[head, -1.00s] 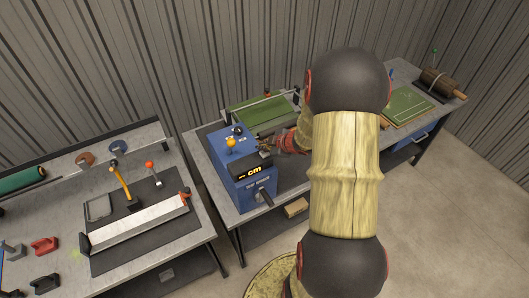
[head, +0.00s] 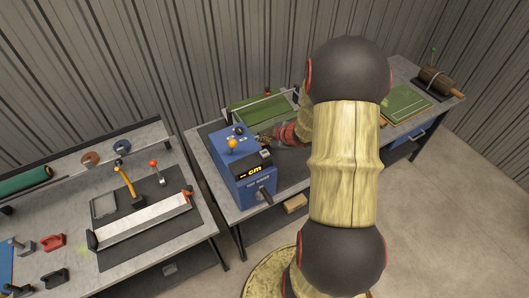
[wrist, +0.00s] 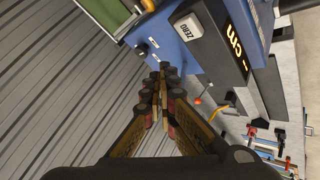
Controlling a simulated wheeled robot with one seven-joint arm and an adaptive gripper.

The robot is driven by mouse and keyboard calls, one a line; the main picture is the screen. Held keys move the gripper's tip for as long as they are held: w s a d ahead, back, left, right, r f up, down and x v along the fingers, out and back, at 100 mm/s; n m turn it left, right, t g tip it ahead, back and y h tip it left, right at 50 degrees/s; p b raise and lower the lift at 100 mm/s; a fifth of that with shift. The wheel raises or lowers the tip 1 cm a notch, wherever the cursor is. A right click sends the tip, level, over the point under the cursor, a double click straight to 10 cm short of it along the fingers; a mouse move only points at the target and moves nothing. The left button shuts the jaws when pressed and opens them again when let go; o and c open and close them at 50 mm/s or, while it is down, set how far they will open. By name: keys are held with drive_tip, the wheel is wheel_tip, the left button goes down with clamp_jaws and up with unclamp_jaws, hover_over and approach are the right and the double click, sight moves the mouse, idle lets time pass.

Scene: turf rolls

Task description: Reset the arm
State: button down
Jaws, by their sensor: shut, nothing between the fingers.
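My gripper (wrist: 160,80) is shut and empty in the wrist view, its two fingers meeting at the tips. In the head view my gripper (head: 268,141) is small and partly hidden, just right of the blue box's upper part. The blue box (head: 246,185) has a display reading "cm", a yellow knob and a dark handle. In the wrist view the blue box (wrist: 188,58) lies close beyond the fingertips, with a "ZERO" button. Whether the fingers touch it I cannot tell. My arm hides part of the right bench.
Behind the box is a green turf bed (head: 262,112). A green mat (head: 405,104) and a brown roll (head: 438,82) lie on the right bench. Bare floor shows at right.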

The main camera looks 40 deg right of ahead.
idle(0.5)
drive_tip(key=s+d+f+m+g+h+b, duration=0.1)
drive_tip(key=s+d+m+g+h, duration=0.15)
drive_tip(key=s, duration=0.35)
drive_tip(key=s+d+f+m+g+h, duration=0.1)
drive_tip(key=s+d+f+m+g, duration=0.15)
drive_tip(key=s+d+m, duration=0.2)
drive_tip(key=s+a+r+m+g+b, duration=0.2)
drive_tip(key=s+a+b, duration=0.2)
drive_tip(key=s, duration=0.1)
drive_tip(key=s+a+f+t+y+b, duration=0.1)
drive_tip(key=s+a+y+b, duration=0.1)
drive_tip(key=a+b, duration=1)
drive_tip(key=s+a+f+t+y+b, duration=0.2)
drive_tip(key=a+b, duration=1.1)
drive_tip(key=a, duration=0.8)
drive_tip(key=shift+s+a+f+b, duration=0.15)
drive_tip(key=shift+s+b, duration=0.15)
drive_tip(key=shift+s, duration=0.45)
